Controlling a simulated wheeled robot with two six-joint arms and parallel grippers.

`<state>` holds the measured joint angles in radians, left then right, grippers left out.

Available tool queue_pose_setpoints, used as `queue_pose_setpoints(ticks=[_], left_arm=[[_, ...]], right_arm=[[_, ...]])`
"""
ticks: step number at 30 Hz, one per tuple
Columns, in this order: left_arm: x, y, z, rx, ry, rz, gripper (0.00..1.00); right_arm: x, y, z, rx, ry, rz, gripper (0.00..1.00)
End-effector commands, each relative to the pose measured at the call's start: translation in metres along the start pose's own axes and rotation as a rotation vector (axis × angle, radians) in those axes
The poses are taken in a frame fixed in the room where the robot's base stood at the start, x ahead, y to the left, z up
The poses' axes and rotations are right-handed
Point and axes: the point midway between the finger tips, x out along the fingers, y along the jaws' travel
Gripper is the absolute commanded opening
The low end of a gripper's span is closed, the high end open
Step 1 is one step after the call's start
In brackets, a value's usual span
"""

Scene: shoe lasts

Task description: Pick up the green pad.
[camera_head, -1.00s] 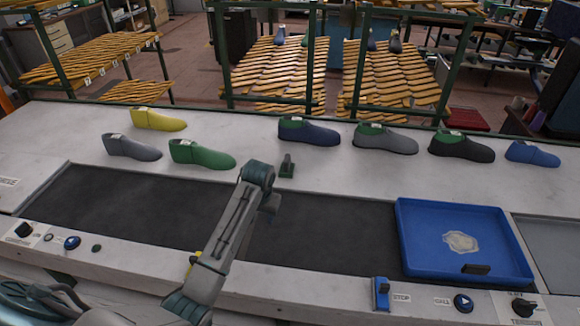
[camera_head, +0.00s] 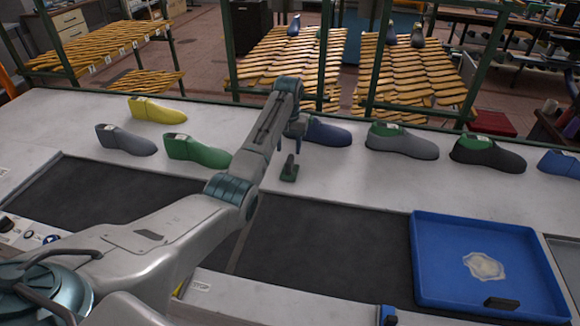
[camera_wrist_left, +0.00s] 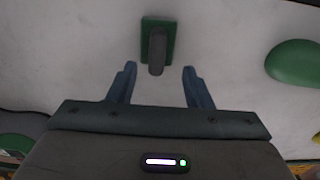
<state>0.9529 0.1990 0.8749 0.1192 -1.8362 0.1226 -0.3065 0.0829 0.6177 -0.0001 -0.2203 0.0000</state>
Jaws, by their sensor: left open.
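The green pad (camera_head: 289,173) is a small green block with a dark upright handle, standing on the white table just behind the dark belt. In the left wrist view the pad (camera_wrist_left: 146,52) shows from above with its grey handle, just beyond the fingertips and roughly centred between them. My left gripper (camera_wrist_left: 160,71) is open and empty, its two blue-grey fingers apart and not touching the pad. My right gripper is not in view.
A green last (camera_head: 197,151) lies left of the pad and a dark blue last (camera_head: 328,132) close behind it to the right. Other lasts line the table. A blue tray (camera_head: 428,290) stands at the right. The dark belt (camera_head: 325,250) in front is bare.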

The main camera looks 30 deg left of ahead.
Motion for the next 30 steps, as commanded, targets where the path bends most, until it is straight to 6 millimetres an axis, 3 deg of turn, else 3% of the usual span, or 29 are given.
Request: queue_pose_setpoints(ticks=[8, 15, 23, 24, 30], left_arm=[[0.021, 0.002, 0.003, 0.001, -0.004, 0.0, 0.45], [0.056, 0.004, 0.004, 0.001, -0.002, 0.0, 0.45], [0.061, 0.004, 0.003, 0.001, 0.001, 0.0, 0.45], [0.061, 0.004, 0.003, 0.001, 0.001, 0.0, 0.43], [0.061, 0.003, 0.003, 0.001, 0.001, 0.0, 0.04]], right_arm=[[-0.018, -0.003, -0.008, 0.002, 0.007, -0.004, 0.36], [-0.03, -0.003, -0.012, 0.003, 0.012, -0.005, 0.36], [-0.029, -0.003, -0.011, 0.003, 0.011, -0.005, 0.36], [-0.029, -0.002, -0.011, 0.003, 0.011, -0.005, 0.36], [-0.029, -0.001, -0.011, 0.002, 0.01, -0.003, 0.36]])
